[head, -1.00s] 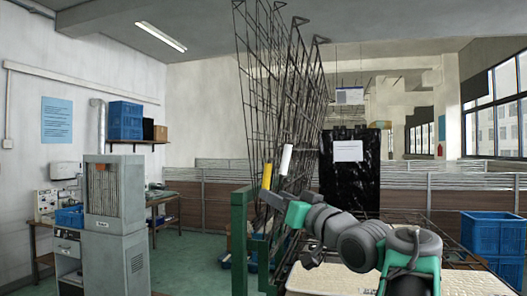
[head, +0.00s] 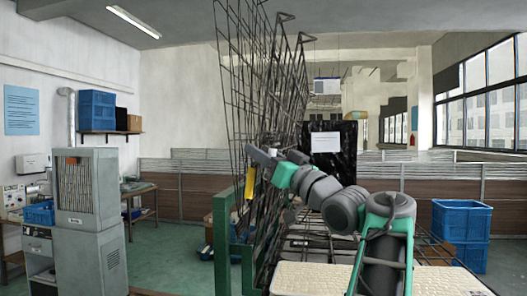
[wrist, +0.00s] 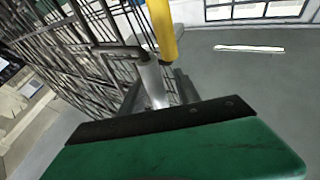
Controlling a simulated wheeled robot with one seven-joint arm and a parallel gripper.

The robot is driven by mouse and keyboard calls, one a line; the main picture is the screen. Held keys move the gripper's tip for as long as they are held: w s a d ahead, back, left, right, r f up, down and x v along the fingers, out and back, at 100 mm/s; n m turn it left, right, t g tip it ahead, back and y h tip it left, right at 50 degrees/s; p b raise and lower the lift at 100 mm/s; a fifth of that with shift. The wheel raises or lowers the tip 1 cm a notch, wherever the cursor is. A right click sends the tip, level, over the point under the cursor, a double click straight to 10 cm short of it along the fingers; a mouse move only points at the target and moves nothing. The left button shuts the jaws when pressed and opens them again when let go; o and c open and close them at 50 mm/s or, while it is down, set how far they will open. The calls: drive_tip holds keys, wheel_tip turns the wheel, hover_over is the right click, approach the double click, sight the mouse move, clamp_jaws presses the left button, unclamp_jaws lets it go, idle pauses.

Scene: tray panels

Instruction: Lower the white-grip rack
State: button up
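Several dark wire-mesh racks (head: 262,75) stand steeply raised side by side at a green post frame (head: 249,230). The white grip (wrist: 153,84) shows in the wrist view on a bent dark bar, just beyond the dark-edged green part of my gripper. In the head view my gripper (head: 262,157) is at the grips and largely hides the white one. The yellow grip (head: 250,184) is just below and left of my gripper; it also shows in the wrist view (wrist: 163,28). My fingertips are not clear, so contact with the white grip cannot be told.
Blue crates (head: 460,222) stand at the right. A grey cabinet (head: 88,200) stands at the left. Open floor lies between the cabinet and the racks.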

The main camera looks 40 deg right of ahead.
drive_tip(key=shift+c, duration=0.5)
clamp_jaws()
idle(0.7)
